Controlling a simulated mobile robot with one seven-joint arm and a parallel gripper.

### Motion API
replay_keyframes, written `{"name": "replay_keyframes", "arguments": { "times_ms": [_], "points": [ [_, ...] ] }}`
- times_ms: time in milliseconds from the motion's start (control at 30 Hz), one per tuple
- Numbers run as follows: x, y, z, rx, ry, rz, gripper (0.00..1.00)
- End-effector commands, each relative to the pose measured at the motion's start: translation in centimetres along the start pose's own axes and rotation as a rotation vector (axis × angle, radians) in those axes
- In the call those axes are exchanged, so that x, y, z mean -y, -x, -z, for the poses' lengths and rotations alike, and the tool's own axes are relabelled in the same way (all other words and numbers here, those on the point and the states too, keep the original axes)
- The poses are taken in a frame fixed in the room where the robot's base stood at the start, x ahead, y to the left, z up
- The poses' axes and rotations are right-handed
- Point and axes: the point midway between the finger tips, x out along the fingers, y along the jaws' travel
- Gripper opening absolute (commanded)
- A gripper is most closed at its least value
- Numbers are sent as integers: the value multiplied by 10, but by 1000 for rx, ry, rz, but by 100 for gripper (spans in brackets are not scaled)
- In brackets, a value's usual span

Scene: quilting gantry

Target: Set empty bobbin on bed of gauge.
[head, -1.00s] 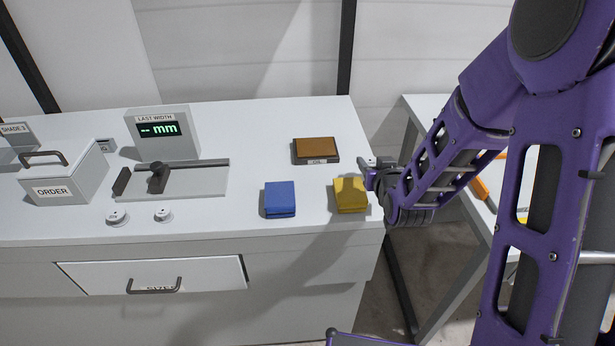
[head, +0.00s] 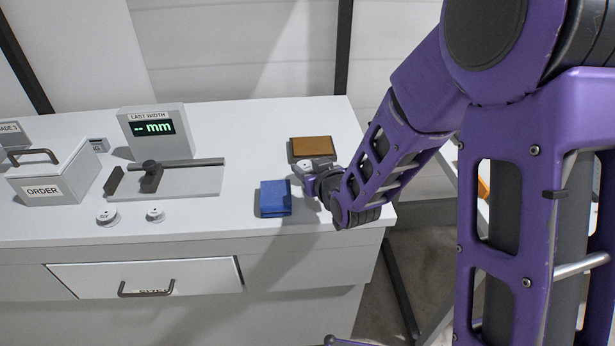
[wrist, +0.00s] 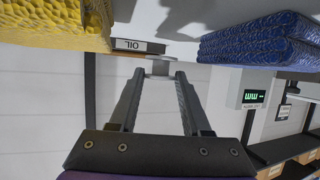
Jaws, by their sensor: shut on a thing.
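My gripper (head: 306,172) is over the right part of the worktop, between the blue block and the brown pad. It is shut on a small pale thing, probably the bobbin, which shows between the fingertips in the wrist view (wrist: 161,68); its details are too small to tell. The gauge stands at the left, well away from my gripper. Its flat grey bed (head: 200,182) carries a dark rail and a slider knob, and nothing rests on its open part. The gauge display (head: 153,127) reads "-- mm" under "LAST WIDTH".
A blue block (head: 273,199) lies close left of my gripper. A brown-topped pad (head: 313,147) lies behind it. A yellow block (wrist: 55,25) shows in the wrist view. Two pale round pieces (head: 107,217) (head: 155,214) sit before the gauge. An ORDER box (head: 55,180) stands far left.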

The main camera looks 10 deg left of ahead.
Motion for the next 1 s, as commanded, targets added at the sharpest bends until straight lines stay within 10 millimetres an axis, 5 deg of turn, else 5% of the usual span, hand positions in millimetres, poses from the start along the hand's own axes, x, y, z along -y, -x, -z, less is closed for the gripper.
{"name": "replay_keyframes", "arguments": {
  "times_ms": [133,567,600,633,1000],
  "points": [
    [1,-9,-23,4,0,1,0],
    [0,-11,-28,0,0,0,0],
    [0,-11,-26,0,0,0,53],
    [0,-11,-26,0,0,0,59],
    [0,-10,-24,1,0,0,60]
  ]
}}
